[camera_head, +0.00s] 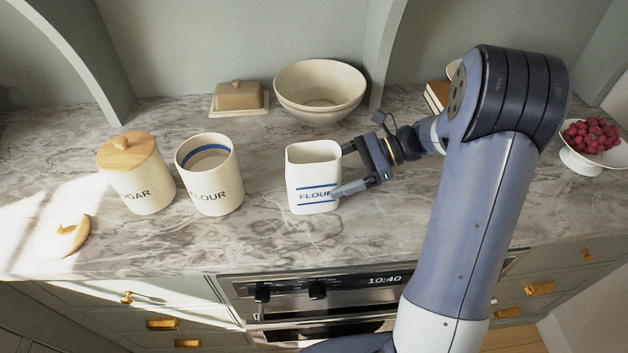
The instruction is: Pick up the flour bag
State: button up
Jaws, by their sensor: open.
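The flour bag (312,170) is a white, square-topped item with blue stripes and FLOUR lettering, upright on the marble counter. My gripper (343,170) reaches it from the right and is open. One finger is at the bag's far right edge; the other overlaps the right end of its lettering on the near side. I cannot tell whether either finger touches the bag. Just left of the bag stands a round, open canister (210,178) also lettered FLOUR, with a blue band inside.
A sugar canister (143,186) with a wooden lid stands at the left, near a loose lid (64,236). A butter dish (238,98) and stacked bowls (320,107) are behind. A bowl of red berries (592,158) is at the far right. The oven (340,287) lies below the counter edge.

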aim_at(324, 178)
jog(key=x, duration=0.3)
jog(key=shift+s+a+f, duration=0.1)
jog(key=shift+a+f, duration=0.1)
jog(key=shift+a, duration=0.05)
jog(key=c, duration=1.4)
jog(key=shift+c, duration=0.4)
jog(key=shift+r, duration=0.15)
